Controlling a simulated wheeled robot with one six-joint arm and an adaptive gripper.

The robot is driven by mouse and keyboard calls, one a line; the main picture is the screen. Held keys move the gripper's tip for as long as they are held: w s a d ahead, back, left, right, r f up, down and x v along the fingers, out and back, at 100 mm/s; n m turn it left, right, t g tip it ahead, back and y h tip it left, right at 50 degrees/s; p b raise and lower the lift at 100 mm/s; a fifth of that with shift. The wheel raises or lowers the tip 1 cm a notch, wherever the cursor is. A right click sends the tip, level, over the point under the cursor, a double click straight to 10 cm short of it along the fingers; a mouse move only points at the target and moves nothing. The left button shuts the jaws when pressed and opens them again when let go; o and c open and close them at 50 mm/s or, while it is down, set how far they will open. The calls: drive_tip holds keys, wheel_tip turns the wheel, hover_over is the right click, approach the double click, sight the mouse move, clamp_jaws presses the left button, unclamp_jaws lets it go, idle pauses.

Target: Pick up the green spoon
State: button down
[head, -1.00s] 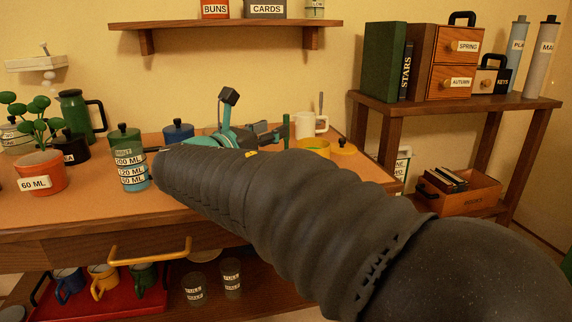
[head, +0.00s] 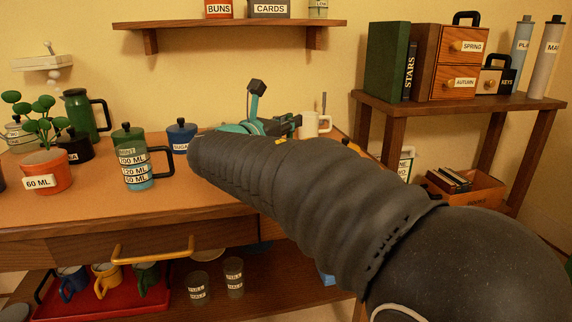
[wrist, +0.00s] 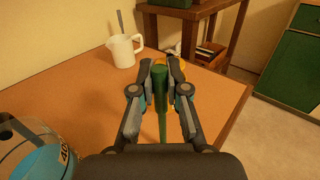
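The green spoon (wrist: 162,100) stands roughly upright between the fingers of my gripper (wrist: 161,72) in the wrist view, its thicker end at the top. The fingers press in from both sides, so my gripper looks shut on it. In the head view, my gripper (head: 286,126) is above the back right of the desk, left of the white pitcher, with a bit of green at its tips. My arm hides the area below, so I cannot see the spoon's lower end there.
A white pitcher (wrist: 124,51) holding a grey utensil stands beyond the gripper. Yellow items (wrist: 184,64) sit behind the fingertips. The desk's right edge is close.

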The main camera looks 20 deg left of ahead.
drive_tip(key=shift+r, duration=0.1)
idle(0.3)
drive_tip(key=shift+r, duration=0.65)
wheel_tip(320, 180, up, 2)
drive_tip(key=shift+r+p, duration=0.25)
drive_tip(key=shift+p, duration=0.1)
drive_tip(key=s+d+r, duration=0.3)
drive_tip(key=d+r, duration=0.4)
drive_tip(key=d, duration=0.4)
drive_tip(key=shift+d, duration=0.15)
